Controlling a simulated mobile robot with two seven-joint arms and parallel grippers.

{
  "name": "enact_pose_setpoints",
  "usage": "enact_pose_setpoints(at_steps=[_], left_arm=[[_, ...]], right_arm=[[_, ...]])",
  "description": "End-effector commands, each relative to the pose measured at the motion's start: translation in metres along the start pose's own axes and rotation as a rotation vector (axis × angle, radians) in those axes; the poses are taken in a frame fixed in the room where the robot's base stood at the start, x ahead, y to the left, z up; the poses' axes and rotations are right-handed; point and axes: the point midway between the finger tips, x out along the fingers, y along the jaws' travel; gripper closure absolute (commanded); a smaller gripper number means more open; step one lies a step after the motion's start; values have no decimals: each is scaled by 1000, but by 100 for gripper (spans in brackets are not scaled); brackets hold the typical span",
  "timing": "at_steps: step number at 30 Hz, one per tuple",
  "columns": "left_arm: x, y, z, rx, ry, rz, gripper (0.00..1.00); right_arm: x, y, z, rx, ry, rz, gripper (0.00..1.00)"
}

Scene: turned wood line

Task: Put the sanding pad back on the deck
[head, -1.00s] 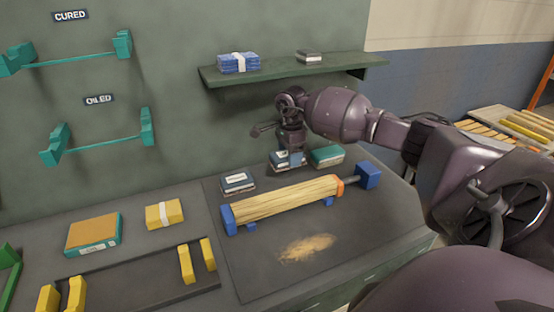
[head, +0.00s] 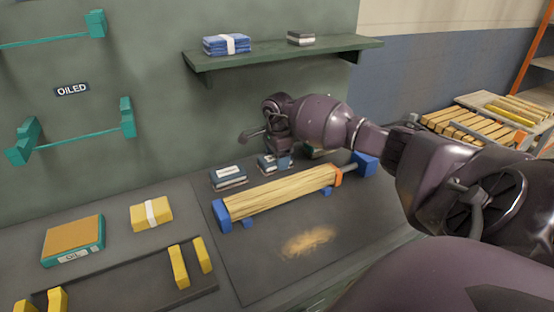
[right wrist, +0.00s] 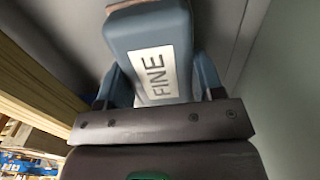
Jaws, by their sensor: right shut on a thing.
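My right gripper (head: 283,160) is shut on a blue sanding pad (head: 268,165) at the back of the bench, behind the clamped wood. In the right wrist view the pad (right wrist: 150,30) has a pale label reading FINE, with a finger on each side of it. Whether the pad touches the bench top is hard to tell. A dark blue pad (head: 228,176) with a white label lies to its left. A teal pad (head: 318,152) to its right is mostly hidden by my arm. The dark bench deck (head: 360,215) lies below. My left gripper is out of view.
Pale wood (head: 280,195) sits between blue clamp ends, close in front of the pads. A shelf (head: 270,57) with blue cloths (head: 227,44) hangs above. An orange-topped box (head: 73,241) and yellow cloth (head: 151,214) lie left. Dust (head: 309,240) marks the front deck.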

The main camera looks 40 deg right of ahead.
Motion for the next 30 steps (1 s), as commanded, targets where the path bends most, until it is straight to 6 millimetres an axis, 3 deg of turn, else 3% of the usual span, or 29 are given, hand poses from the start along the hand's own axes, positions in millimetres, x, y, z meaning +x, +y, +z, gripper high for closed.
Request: enact_pose_setpoints(at_steps=[3,8,9,14,23,30], left_arm=[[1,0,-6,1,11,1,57],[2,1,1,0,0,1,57],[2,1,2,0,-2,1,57],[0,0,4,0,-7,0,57],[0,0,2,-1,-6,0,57],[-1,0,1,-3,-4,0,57]], right_arm=[[-2,0,0,0,0,-2,61],[2,0,0,0,0,-1,61],[2,0,0,0,0,-1,37],[1,0,0,0,-1,-2,13],[0,0,0,0,-1,-2,13],[-29,-1,0,-1,0,-7,13]])
